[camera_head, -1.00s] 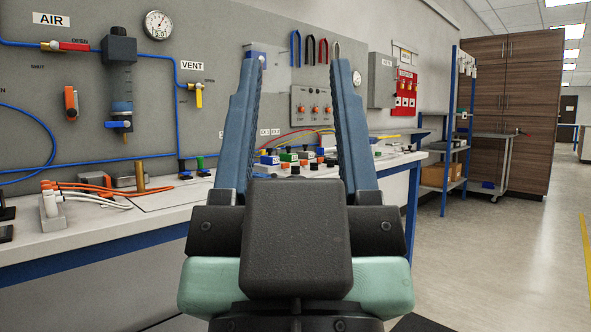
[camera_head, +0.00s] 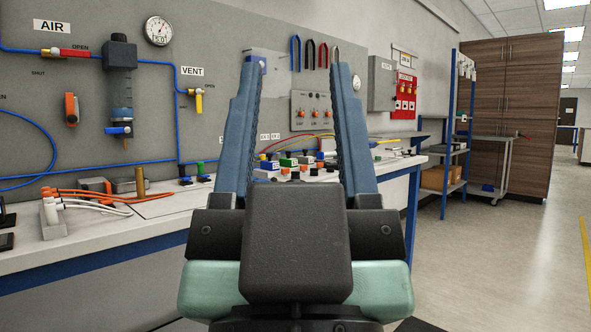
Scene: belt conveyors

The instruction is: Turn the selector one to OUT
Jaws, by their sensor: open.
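The lettering by the knobs is too small to read, so I cannot tell which is selector one or which way each points. My gripper (camera_head: 297,66) is open and empty, its two blue fingers wide apart and pointing forward. It touches nothing. The right finger stands close beside the panel's right edge in the picture.
A white bench (camera_head: 165,204) with a blue edge runs along the board below, holding several coloured blocks (camera_head: 289,162) and cables. Air piping with a VENT valve (camera_head: 198,101) is at left. A red board (camera_head: 404,97) hangs to the right. The floor (camera_head: 500,260) at right is clear.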

